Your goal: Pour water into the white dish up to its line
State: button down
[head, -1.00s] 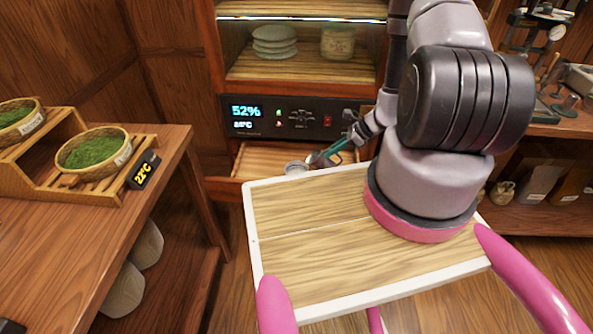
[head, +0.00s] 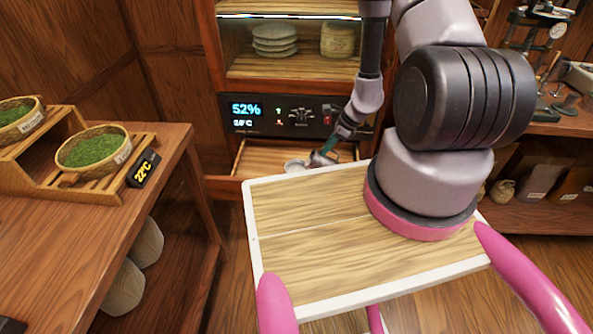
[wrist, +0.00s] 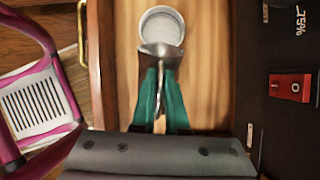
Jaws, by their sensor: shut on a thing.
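The white dish (head: 295,166) stands in the open wooden drawer below the display panel. In the wrist view the round white dish (wrist: 150,23) is at the top middle, its near edge partly covered by a metal vessel (wrist: 160,50). My gripper (wrist: 160,75), with teal fingers, is shut on this vessel, with its thin handle between the fingers. In the head view my gripper (head: 331,154) is just right of the dish, the vessel close beside or over its rim. I cannot make out a water stream, the water level or the line.
The drawer (head: 262,156) is pulled out under a cabinet panel (head: 290,116) reading 52%. A shelf above holds stacked plates (head: 274,40) and a jar (head: 338,40). A table at left carries baskets of green leaves (head: 92,150). A red switch (wrist: 290,87) is at right in the wrist view.

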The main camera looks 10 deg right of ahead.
jog(key=shift+a, duration=0.2)
jog(key=shift+w+a+r+h+p, duration=0.3)
jog(key=shift+a+h+p, duration=0.1)
jog(key=shift+h, duration=0.2)
jog(key=shift+g, duration=0.3)
jog(key=shift+w+a+r+h+p, duration=0.1)
jog(key=shift+a+r+h+p, duration=0.15)
jog(key=shift+p, duration=0.4)
jog(key=shift+w+a+r+g+h+p, duration=0.1)
jog(key=shift+w+a+g+h+p, duration=0.1)
jog(key=shift+a+h+p, duration=0.25)
jog(key=shift+w+a+r+g+h+p, duration=0.1)
jog(key=shift+w+a+g+h+p, duration=0.1)
jog(key=shift+a+p, duration=0.3)
dwell(0.7)
